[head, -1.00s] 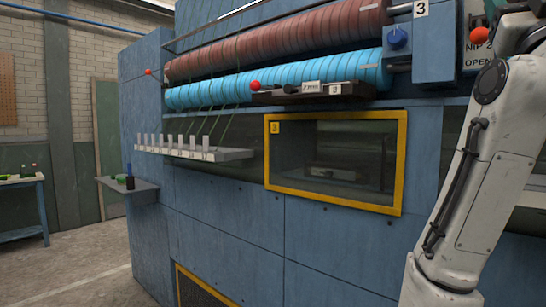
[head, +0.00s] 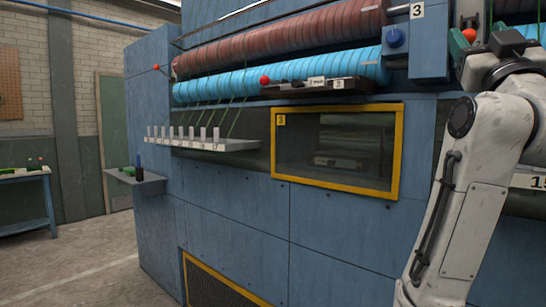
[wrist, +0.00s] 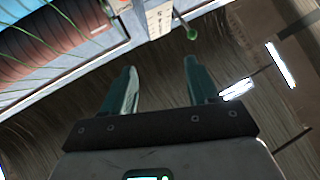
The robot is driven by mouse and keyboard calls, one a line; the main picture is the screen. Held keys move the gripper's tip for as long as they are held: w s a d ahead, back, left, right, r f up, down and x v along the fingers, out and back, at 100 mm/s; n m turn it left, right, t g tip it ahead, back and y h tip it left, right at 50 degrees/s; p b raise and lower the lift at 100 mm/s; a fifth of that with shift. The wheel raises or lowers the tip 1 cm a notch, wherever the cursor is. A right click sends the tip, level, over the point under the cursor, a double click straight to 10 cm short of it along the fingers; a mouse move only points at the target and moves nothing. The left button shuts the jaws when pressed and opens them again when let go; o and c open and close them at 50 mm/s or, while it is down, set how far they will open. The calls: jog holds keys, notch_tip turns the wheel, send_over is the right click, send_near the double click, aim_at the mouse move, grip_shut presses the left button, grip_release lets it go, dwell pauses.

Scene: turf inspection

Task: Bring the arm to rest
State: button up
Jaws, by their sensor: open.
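My white arm (head: 455,205) rises along the right side of the head view and bends at a dark-capped joint (head: 462,116). Its end part folds back at the upper right, where green finger-like pieces show against the machine. In the wrist view my gripper (wrist: 160,66) has its two dark green fingers spread apart, with nothing between them. Beyond them is a blurred dark, streaked surface.
The blue machine (head: 235,215) fills the middle, close to my arm. It carries red (head: 280,38) and blue (head: 280,80) rollers, a yellow-framed window (head: 397,150) and a shelf of white tubes (head: 240,146). Open floor (head: 85,265) lies at left.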

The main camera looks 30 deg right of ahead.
jog(key=w+a+f+n+g+y+b, duration=0.1)
jog(key=w+f+y, duration=0.25)
jog(key=f, duration=0.65)
jog(key=w+a+f+n+g+y+b, duration=0.1)
jog(key=w+f+n+y, duration=0.3)
jog(key=f, duration=0.6)
jog(key=w+a+f+m+g+y+b, duration=0.15)
jog(key=w+f, duration=0.35)
jog(key=f, duration=0.5)
jog(key=s+a+f+n+g+y+b, duration=0.15)
jog(key=a+f, duration=0.25)
jog(key=f, duration=1)
jog(key=a+f+g+y, duration=0.3)
jog(key=a+f, duration=0.1)
jog(key=f, duration=1)
jog(key=s+a+f+g+y+b, duration=0.1)
jog(key=s+a+f+g, duration=0.3)
jog(key=f, duration=0.5)
jog(key=s+a+f+g+y+b, duration=0.1)
jog(key=s+a+f+y, duration=0.15)
jog(key=s+f, duration=0.6)
jog(key=s+a+f+n+g+b, duration=0.1)
jog(key=s+a+f+g, duration=0.2)
jog(key=s+f, duration=0.55)
jog(key=s+a+f+g+b, duration=0.1)
jog(key=s+a+f+g, duration=0.2)
jog(key=s+f, duration=0.5)
notch_tip(320, 180, up, 15)
jog(key=p, duration=1.3)
jog(key=shift+s, duration=0.25)
